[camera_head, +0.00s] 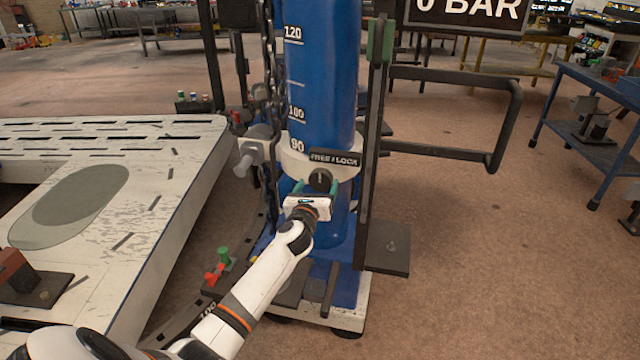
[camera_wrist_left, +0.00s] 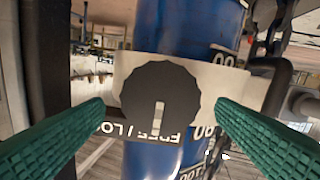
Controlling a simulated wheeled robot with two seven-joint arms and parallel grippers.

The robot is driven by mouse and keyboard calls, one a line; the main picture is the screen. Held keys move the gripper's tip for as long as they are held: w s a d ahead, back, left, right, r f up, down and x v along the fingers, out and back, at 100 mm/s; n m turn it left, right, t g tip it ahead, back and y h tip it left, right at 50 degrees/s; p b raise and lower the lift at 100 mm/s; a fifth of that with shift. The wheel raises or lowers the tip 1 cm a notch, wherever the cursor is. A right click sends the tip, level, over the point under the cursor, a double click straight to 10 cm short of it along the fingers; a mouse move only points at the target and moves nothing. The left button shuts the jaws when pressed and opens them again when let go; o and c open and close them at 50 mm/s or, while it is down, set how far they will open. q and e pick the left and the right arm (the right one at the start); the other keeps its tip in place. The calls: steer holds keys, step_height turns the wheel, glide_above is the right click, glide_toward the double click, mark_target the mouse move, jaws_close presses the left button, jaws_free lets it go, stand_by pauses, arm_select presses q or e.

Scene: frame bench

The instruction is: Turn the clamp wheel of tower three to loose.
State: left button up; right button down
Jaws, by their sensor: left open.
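The clamp wheel (camera_head: 321,180) is a small dark knob on the white collar (camera_head: 293,160) of the blue tower (camera_head: 320,70). Above it, a dark plate (camera_head: 335,159) reads FREE / LOCK. The wrist view appears upside down; there the scalloped wheel (camera_wrist_left: 160,88) bears a pale line pointing down toward the lettering. I cannot tell which word the line marks. My left gripper (camera_head: 322,187) is open in front of the wheel. In the wrist view its green fingers (camera_wrist_left: 160,106) stand either side of the wheel, with gaps visible. My right gripper is not in view.
A pale slotted table (camera_head: 190,165) stands left of the tower. A hanging chain (camera_head: 270,80) and dark post (camera_head: 375,130) flank the cylinder. A black bar frame (camera_head: 505,120) juts out right. Open floor (camera_head: 500,250) lies at the right.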

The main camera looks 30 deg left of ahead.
arm_select(q)
steer(key=shift+x, duration=1.3)
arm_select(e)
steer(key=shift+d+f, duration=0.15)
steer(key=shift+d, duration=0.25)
arm_select(q)
steer(key=c, duration=1)
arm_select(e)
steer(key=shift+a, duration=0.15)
